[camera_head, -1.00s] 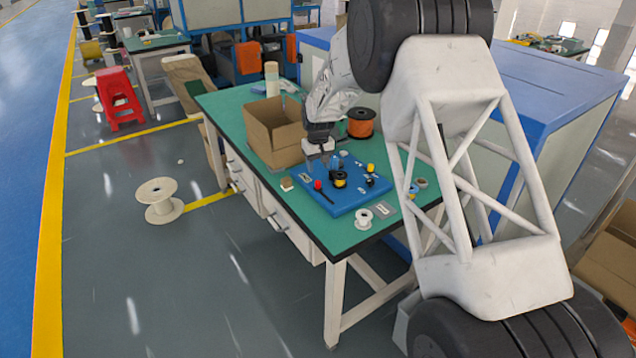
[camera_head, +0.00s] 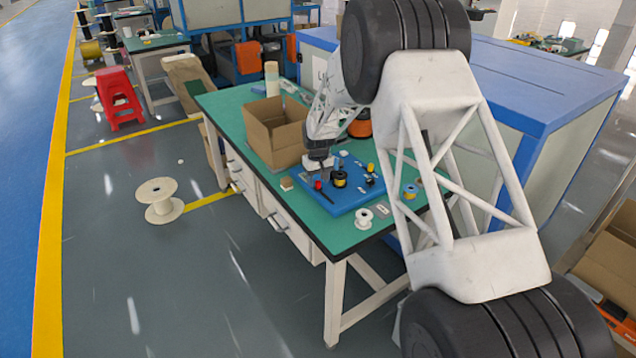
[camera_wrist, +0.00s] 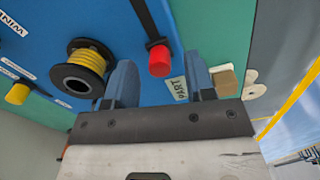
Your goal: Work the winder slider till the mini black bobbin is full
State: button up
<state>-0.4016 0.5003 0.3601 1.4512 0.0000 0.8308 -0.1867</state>
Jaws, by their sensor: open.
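The blue winder board (camera_head: 345,203) lies on the green table. The mini black bobbin (camera_wrist: 80,75) sits on it with yellow wire wound around it; it also shows in the head view (camera_head: 339,180). A red knob (camera_wrist: 160,60) on a dark rod (camera_wrist: 145,20) appears to be the slider handle; the knob also shows in the head view (camera_head: 318,185). My gripper (camera_wrist: 160,72) is open, its two blue fingers on either side of the red knob in the wrist view. I cannot tell whether they touch it. The bobbin is left of the fingers there.
A yellow knob (camera_wrist: 18,93) is on the board's other side. A small tan block (camera_wrist: 225,82) lies beside the board. An open cardboard box (camera_head: 272,135) stands behind it, with an orange spool (camera_head: 360,127) nearby. A white spool (camera_head: 364,217) is near the table's front edge.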

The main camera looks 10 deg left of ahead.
jog(key=shift+f, duration=0.7)
grip_shut()
